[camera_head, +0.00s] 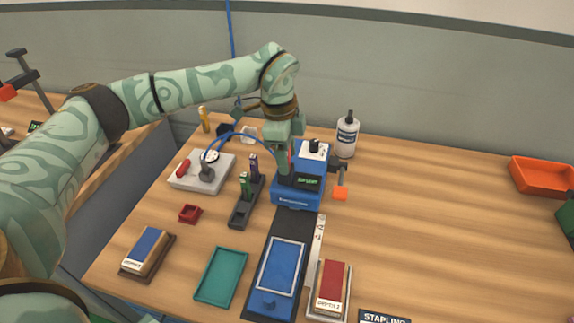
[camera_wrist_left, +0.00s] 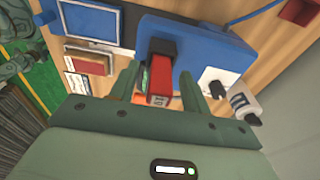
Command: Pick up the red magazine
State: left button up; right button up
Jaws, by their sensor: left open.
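My left gripper (camera_head: 285,168) reaches down over the blue stapling machine (camera_head: 298,188) at the back middle of the table. The left wrist view shows its open fingers (camera_wrist_left: 158,74) on either side of the red magazine (camera_wrist_left: 161,84). The red magazine stands at a black holder on the blue machine, with a pale label on its end. I cannot tell whether the fingers touch it. In the head view the gripper mostly hides the magazine. My right gripper is not in view.
A black rack (camera_head: 239,215) with a green and a purple magazine stands left of the machine. A grey box (camera_head: 187,178) with a cable is further left. A white bottle (camera_head: 346,137) stands behind right. Trays and booklets lie in front. The table's right is mostly clear.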

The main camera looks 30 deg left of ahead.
pick_arm(q)
jog(key=shift+f, duration=0.45)
jog(key=shift+r, duration=0.1)
grip_shut()
